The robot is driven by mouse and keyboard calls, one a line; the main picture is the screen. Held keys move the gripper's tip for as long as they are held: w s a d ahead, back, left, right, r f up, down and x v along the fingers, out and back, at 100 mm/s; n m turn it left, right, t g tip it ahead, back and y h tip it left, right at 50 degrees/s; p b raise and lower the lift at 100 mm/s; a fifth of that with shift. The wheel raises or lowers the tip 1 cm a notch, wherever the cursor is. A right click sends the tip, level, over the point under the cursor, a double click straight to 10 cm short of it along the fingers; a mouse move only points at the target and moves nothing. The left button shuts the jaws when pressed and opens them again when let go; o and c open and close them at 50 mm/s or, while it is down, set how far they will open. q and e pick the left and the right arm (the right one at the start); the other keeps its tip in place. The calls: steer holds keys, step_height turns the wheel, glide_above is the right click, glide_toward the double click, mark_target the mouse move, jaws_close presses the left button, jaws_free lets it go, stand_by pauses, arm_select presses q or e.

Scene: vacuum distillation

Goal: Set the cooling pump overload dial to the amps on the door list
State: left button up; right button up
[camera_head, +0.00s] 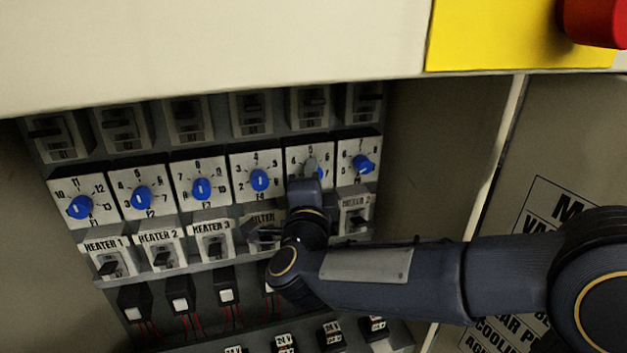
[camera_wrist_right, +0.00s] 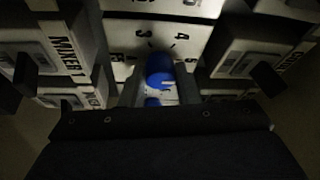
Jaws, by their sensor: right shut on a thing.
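The overload dials sit in a row in the cabinet, each a blue knob on a white numbered plate. My right gripper (camera_head: 312,172) is at the fifth dial plate (camera_head: 296,156) from the left, shut on its knob; the gripper hides most of that knob and its label. The right wrist view shows the blue knob (camera_wrist_right: 159,70) between the fingers of the right gripper (camera_wrist_right: 160,88). The knob's exact setting is hard to read. The door list (camera_head: 540,200) is at the right, mostly covered by my right arm. My left gripper is not in view.
Labelled switches such as HEATER 1 (camera_head: 110,262) run below the dials, and more breakers (camera_head: 187,120) above. Red-wired blocks (camera_head: 180,302) sit lower. A cream panel (camera_head: 220,45) overhangs the top, with a red button (camera_head: 598,20) on yellow at upper right.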

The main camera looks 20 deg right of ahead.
stand_by(0.4)
steer(key=o, duration=1)
steer(key=p+v, duration=0.1)
steer(key=v, duration=0.7)
steer(key=shift+p, duration=0.35)
